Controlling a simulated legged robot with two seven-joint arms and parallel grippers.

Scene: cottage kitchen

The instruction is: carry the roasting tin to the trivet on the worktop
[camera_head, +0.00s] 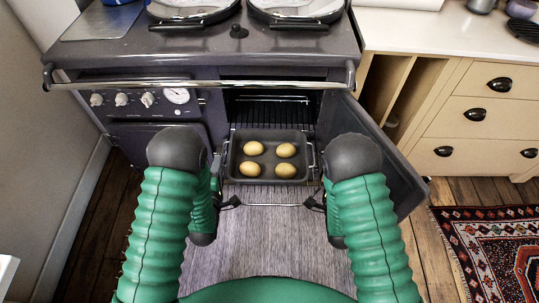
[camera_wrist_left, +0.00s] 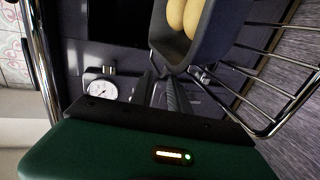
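The dark roasting tin (camera_head: 268,180), holding several yellow potatoes, stands level on the pulled-out wire shelf at the oven mouth. Wire handles show on its left and right ends. My left gripper (camera_head: 216,180) is beside the tin's left end. In the left wrist view its fingers (camera_wrist_left: 162,88) are apart, close to the tin's corner (camera_wrist_left: 175,45); whether the handle lies between them is unclear. My right gripper (camera_head: 322,185) is by the tin's right end, its fingers mostly hidden by my arm. The black ribbed trivet (camera_head: 526,30) lies on the worktop at the far right edge.
The oven door (camera_head: 385,150) stands open to the right, beside my right arm. The cooker rail (camera_head: 200,85) runs above the oven opening. The cream worktop (camera_head: 420,28) is largely clear left of the trivet. A patterned rug (camera_head: 490,245) covers the floor at right.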

